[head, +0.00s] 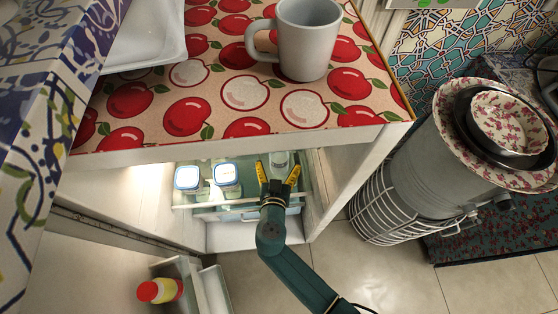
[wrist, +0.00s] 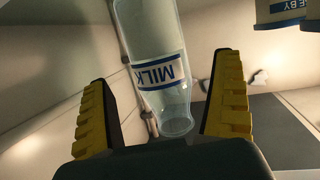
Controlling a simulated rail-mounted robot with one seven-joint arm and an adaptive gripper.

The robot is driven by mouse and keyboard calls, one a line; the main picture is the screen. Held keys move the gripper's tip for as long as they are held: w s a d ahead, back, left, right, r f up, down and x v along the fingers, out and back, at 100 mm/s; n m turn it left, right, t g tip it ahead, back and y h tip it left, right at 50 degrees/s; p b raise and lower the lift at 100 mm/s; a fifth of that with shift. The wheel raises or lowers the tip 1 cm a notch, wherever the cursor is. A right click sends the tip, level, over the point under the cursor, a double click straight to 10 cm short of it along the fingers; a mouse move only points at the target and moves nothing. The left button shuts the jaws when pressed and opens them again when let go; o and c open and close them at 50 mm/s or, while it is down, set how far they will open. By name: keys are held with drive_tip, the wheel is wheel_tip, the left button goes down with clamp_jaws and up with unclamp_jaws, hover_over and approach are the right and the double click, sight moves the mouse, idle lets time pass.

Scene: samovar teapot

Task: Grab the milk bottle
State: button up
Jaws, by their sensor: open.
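The milk bottle (wrist: 160,75) is clear glass with a white label reading MILK in blue. In the wrist view it stands between the two yellow-padded fingers of my gripper (wrist: 165,110), with visible gaps on both sides. In the head view the milk bottle (head: 280,160) shows partly at the back of the open fridge, just beyond my gripper (head: 278,172). My gripper is open, reaching inside the fridge with one finger on each side of the bottle. The bottle's lower part is hidden in the head view.
Two white-lidded jars (head: 228,175) stand on the glass shelf (head: 185,200) left of my gripper. The fridge top (head: 160,110), with apple-print cover, holds a grey mug (head: 308,40). A red-capped bottle (head: 160,290) sits in the door. A metal samovar (head: 430,165) stands right.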

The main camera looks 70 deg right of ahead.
sight(278, 166)
drive_tip(key=d+f+b, duration=0.1)
drive_tip(key=d, duration=0.1)
drive_tip(key=w+d+f, duration=0.1)
drive_tip(key=shift+d+f+b, duration=0.2)
drive_tip(key=shift+d+b, duration=0.15)
drive_tip(key=shift+b, duration=0.05)
drive_tip(key=shift+w+d, duration=0.1)
drive_tip(key=shift+d, duration=0.05)
drive_tip(key=shift+c, duration=1.4)
drive_tip(key=c, duration=0.9)
drive_tip(key=shift+r, duration=0.15)
drive_tip(key=shift+c, duration=0.8)
